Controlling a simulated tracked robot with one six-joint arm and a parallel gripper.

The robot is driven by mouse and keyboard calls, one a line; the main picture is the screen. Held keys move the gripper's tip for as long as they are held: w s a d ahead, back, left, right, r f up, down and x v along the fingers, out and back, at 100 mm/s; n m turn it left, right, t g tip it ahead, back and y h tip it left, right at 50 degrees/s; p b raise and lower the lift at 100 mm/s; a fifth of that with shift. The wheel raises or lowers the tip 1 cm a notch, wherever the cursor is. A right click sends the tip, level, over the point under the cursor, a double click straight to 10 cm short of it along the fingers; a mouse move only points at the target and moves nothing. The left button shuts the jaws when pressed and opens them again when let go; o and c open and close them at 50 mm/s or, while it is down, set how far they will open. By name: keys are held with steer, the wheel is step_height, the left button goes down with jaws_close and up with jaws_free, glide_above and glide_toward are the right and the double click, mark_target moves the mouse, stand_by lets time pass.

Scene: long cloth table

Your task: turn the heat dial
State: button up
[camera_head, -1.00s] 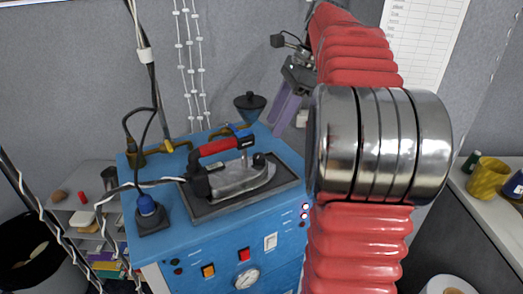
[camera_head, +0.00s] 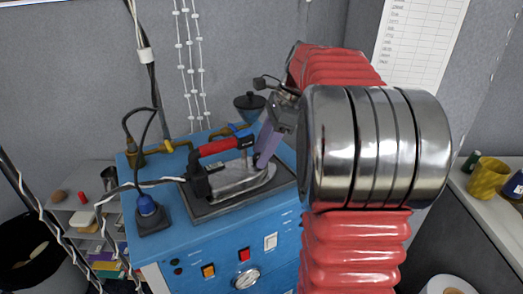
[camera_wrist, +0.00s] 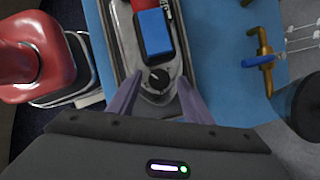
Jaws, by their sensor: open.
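The iron (camera_head: 237,181) has a red handle (camera_head: 215,147) and a grey body, and rests on a dark tray (camera_head: 208,212) on top of the blue station. Its black heat dial (camera_wrist: 157,78) shows in the wrist view on the grey nose of the iron, below the blue-topped handle end (camera_wrist: 155,32). My gripper (camera_wrist: 159,82) is open, with one purple finger on each side of the dial and a gap on both sides. In the head view my gripper (camera_head: 262,160) is at the right end of the iron and hides the dial.
The blue station (camera_head: 190,250) has a gauge (camera_head: 246,278) and switches on its front. A dark funnel (camera_head: 249,101) and brass pipes with a blue valve handle (camera_wrist: 259,62) stand behind the iron.

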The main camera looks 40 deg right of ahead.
steer(key=shift+c, duration=0.3)
steer(key=c, duration=0.9)
steer(key=shift+a, duration=0.15)
steer(key=shift+c, duration=0.5)
steer(key=shift+d, duration=0.2)
